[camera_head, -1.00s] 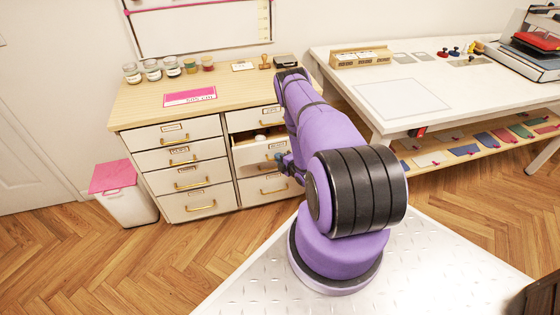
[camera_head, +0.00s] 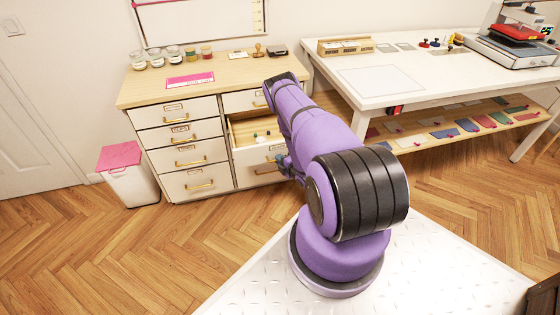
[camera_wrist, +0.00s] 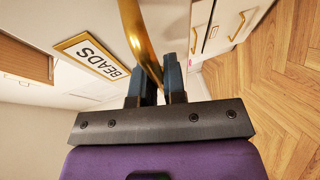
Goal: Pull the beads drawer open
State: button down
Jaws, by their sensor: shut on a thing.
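The beads drawer (camera_head: 255,156) is in the right column of the white cabinet (camera_head: 184,180). It stands well out from the cabinet front, and small things show inside it. In the wrist view its label (camera_wrist: 91,54) reads BEADS, beside a brass handle (camera_wrist: 138,32). My gripper (camera_wrist: 158,78) is shut on this handle, one finger on each side of the bar. In the head view my gripper (camera_head: 284,164) is at the drawer front, partly hidden by my arm.
Other drawers of the cabinet look shut. Jars (camera_head: 172,53) and a pink card (camera_head: 190,81) are on its wooden top. A white bin (camera_head: 130,180) with a pink lid stands to the left. A white worktable (camera_head: 420,85) stands to the right. The wooden floor in front is clear.

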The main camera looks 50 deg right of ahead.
jog(key=c, duration=1.2)
grip_release()
jog(key=shift+s, duration=0.15)
jog(key=v, duration=1)
jog(key=shift+s, duration=0.3)
